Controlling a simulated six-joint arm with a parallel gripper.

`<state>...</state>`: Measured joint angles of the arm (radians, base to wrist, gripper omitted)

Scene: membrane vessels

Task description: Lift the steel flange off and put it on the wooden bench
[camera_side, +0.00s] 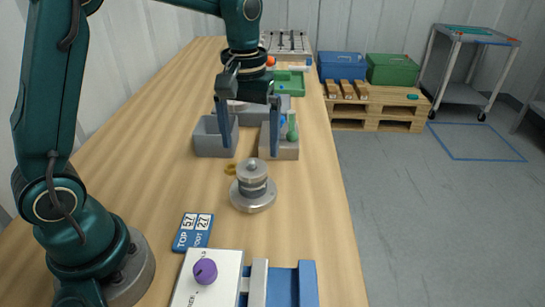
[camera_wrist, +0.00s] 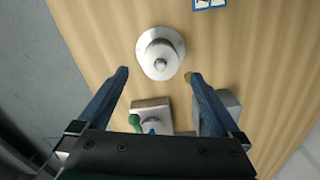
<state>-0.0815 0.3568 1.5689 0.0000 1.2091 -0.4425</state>
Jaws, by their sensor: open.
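The steel flange (camera_side: 252,168) appears to be the upper disc of a small round metal stack, with a knob on top. The stack stands upright on a wider round steel base (camera_side: 253,200) on the wooden bench (camera_side: 310,215). In the wrist view the flange (camera_wrist: 160,56) shows from above, ahead of the fingertips. My gripper (camera_side: 246,155) is open and empty, with blue fingers pointing down. In the wrist view its fingertips (camera_wrist: 156,73) are spread wide on either side of the vessel, apart from it. Exact height above the flange is hard to tell.
A blue number card (camera_side: 193,232) and a white box with purple knob (camera_side: 205,271) are in front. Bench right of the vessel is clear.

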